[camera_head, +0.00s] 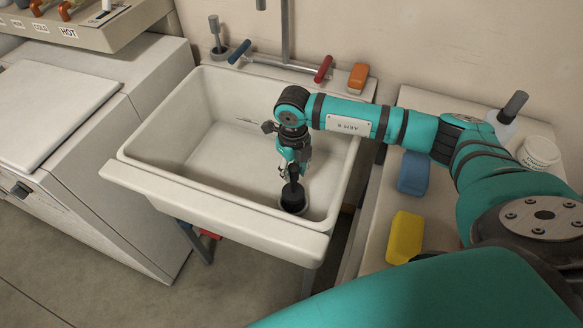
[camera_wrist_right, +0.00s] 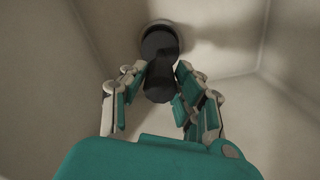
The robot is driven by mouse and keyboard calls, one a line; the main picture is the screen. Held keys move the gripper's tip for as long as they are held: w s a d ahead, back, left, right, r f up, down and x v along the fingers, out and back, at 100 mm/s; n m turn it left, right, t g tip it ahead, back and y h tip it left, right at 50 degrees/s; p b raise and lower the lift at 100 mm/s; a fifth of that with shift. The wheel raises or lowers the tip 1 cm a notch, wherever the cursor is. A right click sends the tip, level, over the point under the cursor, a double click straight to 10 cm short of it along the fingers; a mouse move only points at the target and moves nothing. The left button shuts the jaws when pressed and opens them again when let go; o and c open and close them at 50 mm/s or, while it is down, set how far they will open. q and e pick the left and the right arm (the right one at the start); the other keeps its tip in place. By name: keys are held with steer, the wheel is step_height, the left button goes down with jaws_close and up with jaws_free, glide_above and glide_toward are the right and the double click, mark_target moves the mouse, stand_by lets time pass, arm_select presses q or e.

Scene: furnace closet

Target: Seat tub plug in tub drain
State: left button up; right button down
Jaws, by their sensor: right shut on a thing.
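The tub (camera_head: 200,152) is a deep white utility sink in the middle of the head view. My right gripper (camera_head: 292,178) reaches down into it near the front right. The gripper is shut on the black tub plug (camera_head: 293,198), which hangs below the fingers. In the right wrist view the plug (camera_wrist_right: 158,78) shows between and beyond the fingertips (camera_wrist_right: 163,85). The tub drain (camera_wrist_right: 160,28) shows as a light ring partly behind the plug. The plug covers most of the drain, so I cannot tell whether it touches or sits in it. My left gripper is not in view.
A white washer (camera_head: 85,130) stands left of the tub. An orange block (camera_head: 358,77) lies on the tub's back ledge beside the faucet (camera_head: 285,45).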

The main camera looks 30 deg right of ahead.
mark_target(293, 191)
stand_by(0.4)
steer(key=shift+f+b, duration=1.2)
steer(key=shift+f, duration=0.2)
steer(key=shift+f+b, duration=1.1)
steer(key=shift+f, duration=0.15)
steer(key=c, duration=0.9)
jaws_free()
steer(key=shift+r, duration=0.15)
steer(key=shift+r+p, duration=2.8)
steer(key=shift+r, duration=1.1)
